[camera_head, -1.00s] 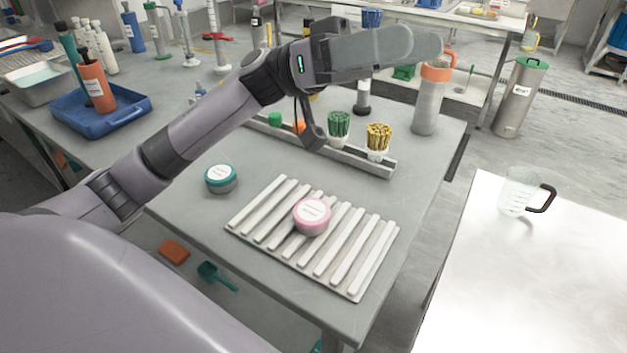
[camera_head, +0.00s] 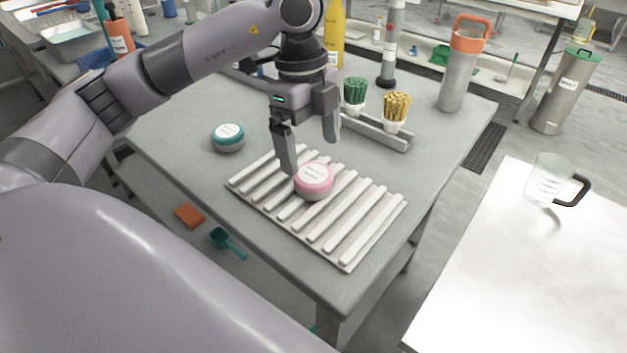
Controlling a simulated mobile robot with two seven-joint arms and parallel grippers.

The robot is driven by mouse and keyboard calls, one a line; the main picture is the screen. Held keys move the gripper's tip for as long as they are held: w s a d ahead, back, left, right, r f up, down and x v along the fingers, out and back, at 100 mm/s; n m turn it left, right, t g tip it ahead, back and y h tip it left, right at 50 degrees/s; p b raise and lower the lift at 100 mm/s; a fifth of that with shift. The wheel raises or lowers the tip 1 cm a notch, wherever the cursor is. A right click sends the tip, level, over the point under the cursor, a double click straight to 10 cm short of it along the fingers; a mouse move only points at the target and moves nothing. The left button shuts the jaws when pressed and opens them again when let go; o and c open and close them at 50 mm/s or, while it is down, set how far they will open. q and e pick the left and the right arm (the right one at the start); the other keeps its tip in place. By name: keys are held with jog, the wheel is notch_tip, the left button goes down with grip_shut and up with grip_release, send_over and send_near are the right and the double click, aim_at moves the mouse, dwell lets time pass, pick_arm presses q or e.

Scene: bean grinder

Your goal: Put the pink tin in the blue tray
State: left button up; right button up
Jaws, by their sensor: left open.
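The pink tin (camera_head: 315,180) sits on a white slatted rack (camera_head: 350,256) on the grey table. Its lid is pink with a white label. My left gripper (camera_head: 312,156) points down just behind and above the tin, with its fingers apart and nothing between them. One finger ends close to the tin's left side; I cannot tell whether it touches. The blue tray (camera_head: 93,60) is at the far left, mostly hidden behind my left arm, with an orange bottle (camera_head: 118,36) standing in it. My right gripper is not in view.
A teal-lidded tin (camera_head: 228,137) stands left of the rack. Behind the rack, a grey rail (camera_head: 398,140) has cups of green and yellow sticks. An orange-topped flask (camera_head: 456,80) is at the back right. A glass jug (camera_head: 545,182) stands on a separate white table (camera_head: 520,290).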

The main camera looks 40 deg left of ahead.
aim_at(312, 173)
pick_arm(q)
jog(key=shift+s+d+f, duration=0.15)
jog(key=shift+f, duration=0.7)
jog(key=shift+s+d+f, duration=0.1)
jog(key=shift+d+f, duration=0.05)
jog(key=shift+f, duration=0.75)
jog(key=shift+s+d+f, duration=0.15)
jog(key=shift+f, duration=0.7)
